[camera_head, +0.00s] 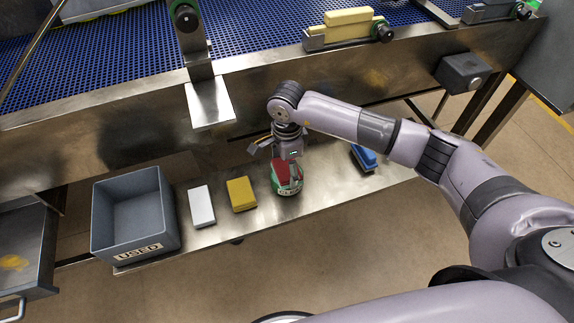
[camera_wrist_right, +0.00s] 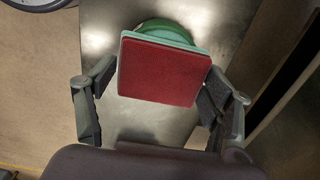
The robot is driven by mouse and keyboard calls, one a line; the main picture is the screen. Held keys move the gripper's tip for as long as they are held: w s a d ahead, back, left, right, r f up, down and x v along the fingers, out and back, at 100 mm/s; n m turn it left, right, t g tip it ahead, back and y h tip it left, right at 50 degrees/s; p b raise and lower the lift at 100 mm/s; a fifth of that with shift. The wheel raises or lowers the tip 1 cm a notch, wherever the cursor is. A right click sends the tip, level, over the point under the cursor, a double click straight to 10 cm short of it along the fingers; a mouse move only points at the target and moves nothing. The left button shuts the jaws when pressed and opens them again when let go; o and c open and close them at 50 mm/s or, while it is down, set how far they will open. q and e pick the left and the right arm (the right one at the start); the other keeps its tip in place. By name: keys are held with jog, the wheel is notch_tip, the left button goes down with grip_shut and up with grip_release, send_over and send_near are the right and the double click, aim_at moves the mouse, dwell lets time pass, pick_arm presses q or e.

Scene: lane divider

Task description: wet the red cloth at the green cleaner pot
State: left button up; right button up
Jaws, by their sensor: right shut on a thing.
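The red cloth (camera_head: 281,172) is a flat red pad with a pale green edge. It sits at the mouth of the round green cleaner pot (camera_head: 288,191) on the metal shelf. My right gripper (camera_head: 284,160) is above the pot, shut on the red cloth. In the right wrist view the red cloth (camera_wrist_right: 165,72) lies between the two fingers of the gripper (camera_wrist_right: 160,85), and the green pot (camera_wrist_right: 163,29) shows behind its edge. The cloth hides most of the pot's opening, so I cannot tell how deep it reaches. My left gripper is not in view.
The conveyor frame (camera_head: 130,112) overhangs the shelf behind, with a bracket (camera_head: 209,104) projecting forward.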

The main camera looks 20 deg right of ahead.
aim_at(287, 168)
jog(key=shift+r+p, duration=1.95)
jog(key=shift+r, duration=1.5)
